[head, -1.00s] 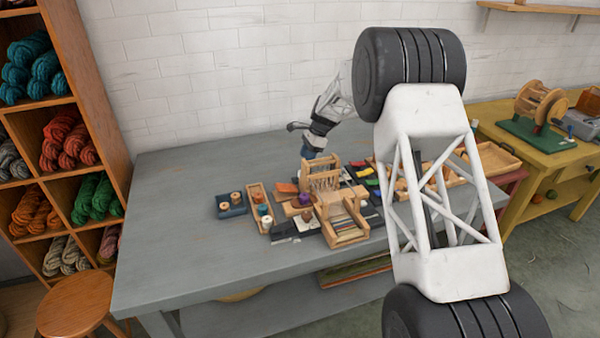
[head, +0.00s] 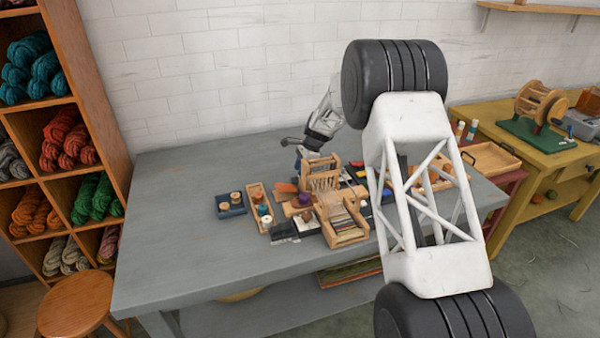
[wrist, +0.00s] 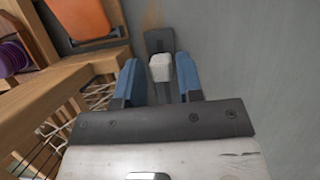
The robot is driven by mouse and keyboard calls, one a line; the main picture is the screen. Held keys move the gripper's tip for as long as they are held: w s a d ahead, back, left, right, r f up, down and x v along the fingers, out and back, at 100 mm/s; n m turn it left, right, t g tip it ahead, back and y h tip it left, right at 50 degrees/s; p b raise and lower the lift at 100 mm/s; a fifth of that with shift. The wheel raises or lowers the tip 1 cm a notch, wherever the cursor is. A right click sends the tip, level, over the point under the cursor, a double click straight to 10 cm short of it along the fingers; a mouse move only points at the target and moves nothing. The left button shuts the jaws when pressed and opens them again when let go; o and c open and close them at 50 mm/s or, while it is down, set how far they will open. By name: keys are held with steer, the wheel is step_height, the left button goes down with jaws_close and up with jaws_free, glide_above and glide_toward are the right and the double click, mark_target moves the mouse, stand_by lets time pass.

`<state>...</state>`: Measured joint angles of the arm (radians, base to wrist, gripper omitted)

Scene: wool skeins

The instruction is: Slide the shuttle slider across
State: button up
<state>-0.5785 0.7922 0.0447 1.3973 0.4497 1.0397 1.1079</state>
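The shuttle slider shows in the wrist view as a pale, blocky knob (wrist: 160,68) on a narrow dark track (wrist: 159,42) over the grey tabletop. My gripper (wrist: 158,80) has two blue fingers, spread apart, one on each side of the knob. The gap looks narrower on the right, and I cannot tell whether the fingers are level with the knob. In the head view, my gripper (head: 303,156) is low over the table behind the small wooden loom (head: 343,223). The slider cannot be made out there.
The loom's wooden frame (wrist: 75,80) and threads lie close to the left finger. A blue tray with spools (head: 231,205) and a wooden spool tray (head: 259,206) stand left of the loom. The table's left part (head: 170,230) is clear. My arm hides some items at the right.

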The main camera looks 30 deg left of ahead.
steer(key=shift+x, duration=0.8)
jaws_close()
steer(key=w+d, duration=0.6)
steer(key=shift+w+d, duration=0.35)
jaws_free()
steer(key=shift+w+d, duration=0.1)
